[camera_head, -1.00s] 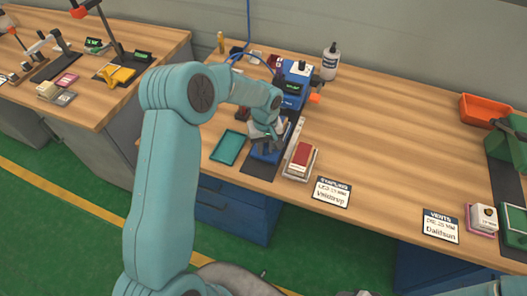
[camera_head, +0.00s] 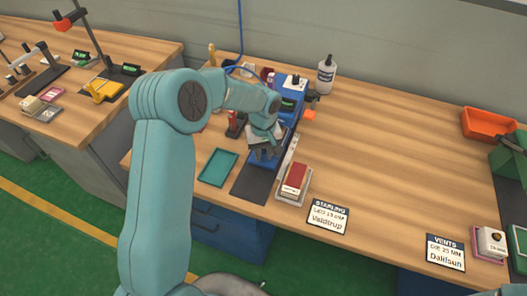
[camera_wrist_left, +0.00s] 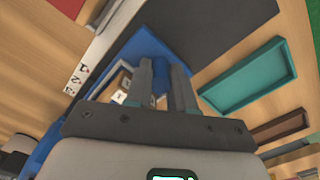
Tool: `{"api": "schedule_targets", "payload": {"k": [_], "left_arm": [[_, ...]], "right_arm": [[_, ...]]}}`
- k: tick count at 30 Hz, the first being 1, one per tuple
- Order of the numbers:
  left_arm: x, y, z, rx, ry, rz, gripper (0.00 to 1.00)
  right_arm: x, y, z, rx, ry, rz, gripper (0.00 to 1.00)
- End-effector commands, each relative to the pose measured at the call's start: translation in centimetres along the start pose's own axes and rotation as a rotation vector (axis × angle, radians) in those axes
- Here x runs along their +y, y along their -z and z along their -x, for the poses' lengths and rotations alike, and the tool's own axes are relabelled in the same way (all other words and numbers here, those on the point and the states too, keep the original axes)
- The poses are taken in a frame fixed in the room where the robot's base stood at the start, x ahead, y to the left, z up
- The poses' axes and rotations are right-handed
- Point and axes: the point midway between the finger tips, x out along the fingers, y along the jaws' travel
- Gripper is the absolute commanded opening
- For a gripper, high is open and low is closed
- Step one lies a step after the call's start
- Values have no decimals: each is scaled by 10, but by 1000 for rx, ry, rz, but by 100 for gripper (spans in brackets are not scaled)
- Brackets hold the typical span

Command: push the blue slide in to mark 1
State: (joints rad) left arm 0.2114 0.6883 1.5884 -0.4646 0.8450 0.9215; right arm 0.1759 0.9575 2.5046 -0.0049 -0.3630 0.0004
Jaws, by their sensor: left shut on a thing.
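My left gripper (camera_head: 264,152) is shut on the upright blue handle of the blue slide, which sits on a black track (camera_head: 253,184) in front of the blue machine (camera_head: 291,96). The left wrist view shows the slide (camera_wrist_left: 133,55) and its handle between my two fingers (camera_wrist_left: 163,80). The slide's exact position against mark 1 is hard to tell. In the head view the gripper covers most of the slide. My right gripper is not in view.
A teal tray (camera_head: 218,167) lies left of the track. A tray with a red block (camera_head: 295,178) stands right of it. The bench's middle right is clear.

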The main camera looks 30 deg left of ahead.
Motion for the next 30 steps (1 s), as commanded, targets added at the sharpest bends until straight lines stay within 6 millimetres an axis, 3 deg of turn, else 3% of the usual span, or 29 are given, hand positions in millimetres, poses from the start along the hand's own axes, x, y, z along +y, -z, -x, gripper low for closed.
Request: {"api": "schedule_targets", "payload": {"k": [7, 8, 10, 22, 26, 30], "left_arm": [[-1, -1, 1, 1, -1, 0, 0], [-1, -1, 1, 1, -1, 0, 26], [-1, -1, 1, 1, -1, 0, 48], [1, 2, 9, 3, -2, 1, 48], [1, 2, 33, 5, -4, 0, 48], [2, 2, 71, 7, -5, 0, 48]], "right_arm": [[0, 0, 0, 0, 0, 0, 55], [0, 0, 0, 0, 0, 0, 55], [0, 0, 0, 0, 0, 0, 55], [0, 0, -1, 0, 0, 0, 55], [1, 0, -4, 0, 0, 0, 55], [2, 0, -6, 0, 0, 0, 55]]}}
